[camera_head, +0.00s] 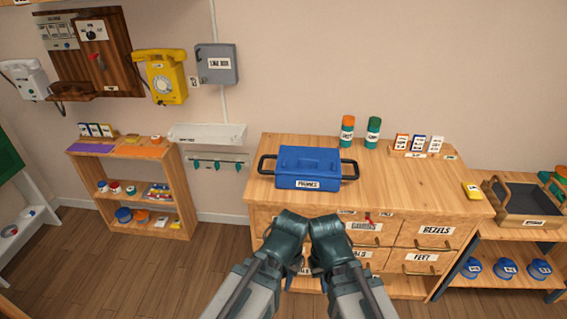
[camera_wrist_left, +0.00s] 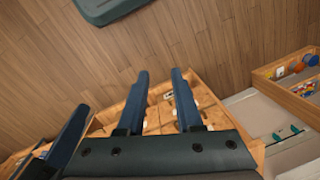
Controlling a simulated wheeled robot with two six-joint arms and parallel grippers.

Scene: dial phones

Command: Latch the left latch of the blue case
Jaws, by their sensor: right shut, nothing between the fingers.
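The blue case (camera_head: 309,160) sits on top of the wooden drawer cabinet, lid down, with a white label on its front and a dark handle at each side. Its latches are too small to tell apart. My left gripper (camera_head: 292,225) and right gripper (camera_head: 326,228) are close together in front of the cabinet, below and apart from the case. Their fingers are largely hidden in the head view. In the left wrist view my left gripper (camera_wrist_left: 160,88) has its two fingers apart with nothing between them. My right gripper (camera_wrist_left: 66,140) is beside it, shut and empty.
The cabinet top (camera_head: 405,185) has free room right of the case. Orange-capped (camera_head: 347,131) and green-capped (camera_head: 373,132) bottles stand behind, beside a card holder (camera_head: 415,152). A yellow object (camera_head: 472,191) lies at the right edge. A dark tray (camera_head: 525,199) stands farther right.

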